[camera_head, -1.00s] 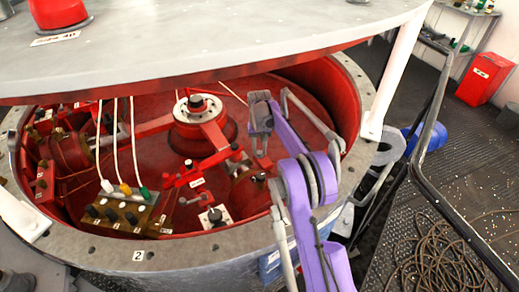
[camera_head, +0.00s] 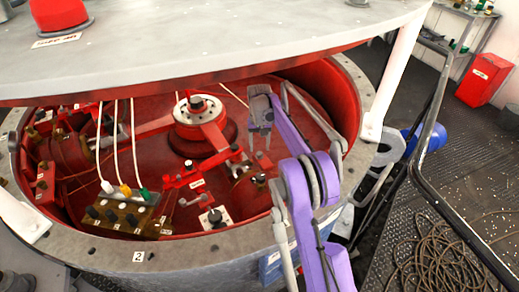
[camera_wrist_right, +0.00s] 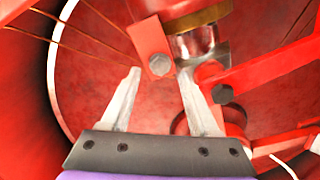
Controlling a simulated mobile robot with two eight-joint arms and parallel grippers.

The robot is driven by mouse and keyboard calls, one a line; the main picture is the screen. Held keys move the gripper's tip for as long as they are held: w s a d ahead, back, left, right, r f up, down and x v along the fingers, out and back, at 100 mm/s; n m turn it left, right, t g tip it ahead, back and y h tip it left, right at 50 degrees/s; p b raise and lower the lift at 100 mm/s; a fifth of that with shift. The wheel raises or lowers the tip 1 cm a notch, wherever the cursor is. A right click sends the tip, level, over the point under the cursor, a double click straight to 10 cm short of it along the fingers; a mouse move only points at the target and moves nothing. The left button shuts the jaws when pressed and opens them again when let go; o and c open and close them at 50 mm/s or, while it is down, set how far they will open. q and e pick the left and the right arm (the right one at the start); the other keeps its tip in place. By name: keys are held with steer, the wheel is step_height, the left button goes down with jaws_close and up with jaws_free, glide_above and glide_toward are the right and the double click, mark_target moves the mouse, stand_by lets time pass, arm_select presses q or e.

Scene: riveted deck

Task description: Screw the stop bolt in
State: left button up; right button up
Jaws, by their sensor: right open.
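My right gripper (camera_head: 259,147) hangs inside the red round housing, fingers pointing down and apart, with nothing between them in the head view. In the right wrist view its two fingers (camera_wrist_right: 160,73) are open on either side of a grey hex-headed bolt (camera_wrist_right: 160,66), which sits in a red bracket (camera_wrist_right: 150,40). I cannot tell whether the fingers touch it. A second, darker bolt (camera_wrist_right: 222,93) sits at the end of a red lever (camera_wrist_right: 260,72), right of the fingers. No label shows which bolt is the stop bolt. My left gripper is not in view.
A red hub (camera_head: 198,112) with arms stands mid-housing. A block with dark knobs and coloured plugs (camera_head: 120,215) is at the left front. The grey lid (camera_head: 200,50) overhangs the back, and the grey rim (camera_head: 180,250) runs around the front.

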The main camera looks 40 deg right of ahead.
mark_target(260, 153)
step_height(260, 153, up, 8)
steer(key=shift+p, duration=0.35)
stand_by(0.4)
